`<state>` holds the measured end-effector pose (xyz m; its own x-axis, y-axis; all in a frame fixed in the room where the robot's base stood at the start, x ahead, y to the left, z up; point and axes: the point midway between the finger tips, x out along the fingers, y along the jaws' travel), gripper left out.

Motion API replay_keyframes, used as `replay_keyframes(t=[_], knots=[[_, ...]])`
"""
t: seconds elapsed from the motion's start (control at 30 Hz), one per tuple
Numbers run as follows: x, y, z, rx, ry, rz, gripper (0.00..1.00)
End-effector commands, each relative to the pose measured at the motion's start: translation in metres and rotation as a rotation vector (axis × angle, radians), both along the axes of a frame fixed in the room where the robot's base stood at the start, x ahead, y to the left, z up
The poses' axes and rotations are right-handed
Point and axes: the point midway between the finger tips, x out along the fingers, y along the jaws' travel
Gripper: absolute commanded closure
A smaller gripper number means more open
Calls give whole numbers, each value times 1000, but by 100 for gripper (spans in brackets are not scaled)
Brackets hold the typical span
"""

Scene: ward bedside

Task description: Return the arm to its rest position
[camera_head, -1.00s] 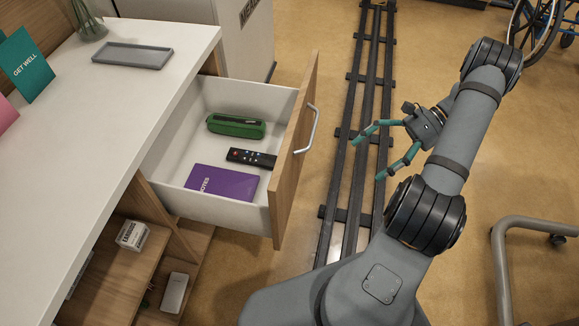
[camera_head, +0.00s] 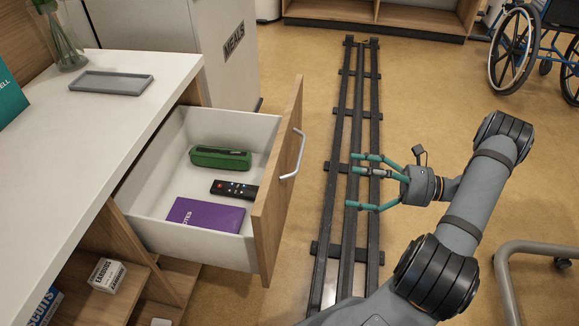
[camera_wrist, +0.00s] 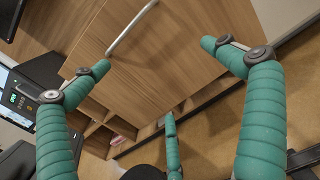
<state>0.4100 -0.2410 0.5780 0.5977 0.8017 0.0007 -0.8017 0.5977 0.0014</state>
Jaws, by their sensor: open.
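My gripper (camera_head: 366,182) is open and empty, with its teal fingers spread and pointing left over the floor rails in the head view. It is to the right of the open drawer and apart from it. In the wrist view my gripper (camera_wrist: 168,90) shows its fingers spread, with the wooden drawer front (camera_wrist: 150,50) and its handle (camera_wrist: 130,28) beyond them. Nothing is between the fingers. My arm is bent on the right side of the head view.
The open drawer (camera_head: 262,205) holds a green case (camera_head: 220,158), a remote (camera_head: 233,189) and a purple notebook (camera_head: 206,214). A grey tray (camera_head: 111,82) lies on the counter (camera_head: 70,130). A wheelchair (camera_head: 520,50) stands far right; a grey tubular frame (camera_head: 505,285) is at lower right. Floor rails (camera_head: 345,130) run up the middle.

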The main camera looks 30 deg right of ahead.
Motion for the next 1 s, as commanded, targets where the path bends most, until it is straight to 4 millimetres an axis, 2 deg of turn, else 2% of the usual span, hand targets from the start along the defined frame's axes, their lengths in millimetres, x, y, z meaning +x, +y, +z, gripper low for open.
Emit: replay_keyframes(t=[0.17,0.77,0.87,1.0], knots=[[3,5,0,-2,-1,0,0],[3,4,0,-2,-1,0,0],[0,-1,-1,-2,-1,-2,0],[-13,-18,-2,-3,-1,-3,0]])
